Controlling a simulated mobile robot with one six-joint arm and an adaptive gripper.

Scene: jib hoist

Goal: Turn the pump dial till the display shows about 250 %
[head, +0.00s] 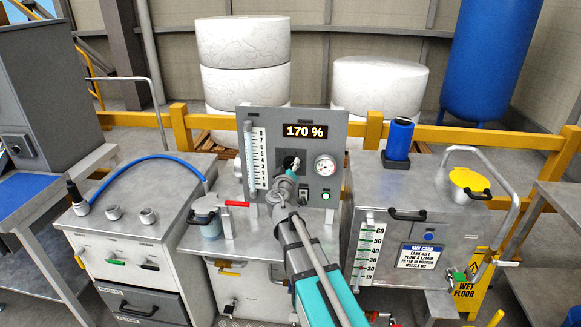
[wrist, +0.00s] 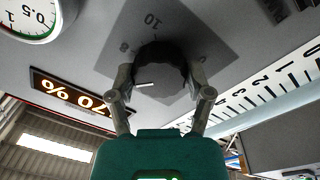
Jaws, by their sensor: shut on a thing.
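The display (head: 305,131) on the grey pump panel (head: 258,117) reads 170 %. It also shows upside down in the wrist view (wrist: 70,98). The black pump dial (wrist: 160,72) sits on a dark scale plate in the wrist view, with a white pointer line and the marks 8 and 10 visible. My gripper (wrist: 160,88) is shut on the dial, one finger on each side. In the head view my gripper (head: 289,165) reaches the panel below the display and hides most of the dial.
A pressure gauge (head: 325,165) sits right of the dial, and a scaled tube (head: 248,155) stands at the left. A red-handled valve (head: 236,204) and blue hose (head: 150,162) lie left. A tank with a black handle (head: 408,215) stands right, behind it a yellow rail (head: 460,137).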

